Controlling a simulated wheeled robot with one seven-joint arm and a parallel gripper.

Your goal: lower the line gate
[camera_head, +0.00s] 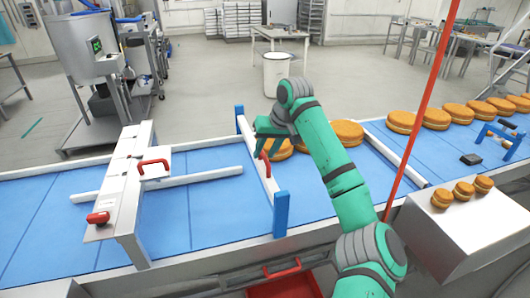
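The line gate (257,157) is a pale board across the blue conveyor, between two blue posts, one at the far side (239,118) and one at the near side (281,214). A red handle (267,161) is on the gate. My green arm reaches in from the lower right. My gripper (264,143) is at the gate, just above the handle in the picture. Its fingers are small and partly hidden by the hand, so whether they touch the handle is unclear. Filled rounds (347,132) lie on the belt right of the gate.
A pale bridge frame (125,190) with a red handle (153,167) and a red button (98,218) spans the belt at left. A thin red pole (425,110) rises at right. Three rounds sit on a steel box (440,235). The belt left of the gate is empty.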

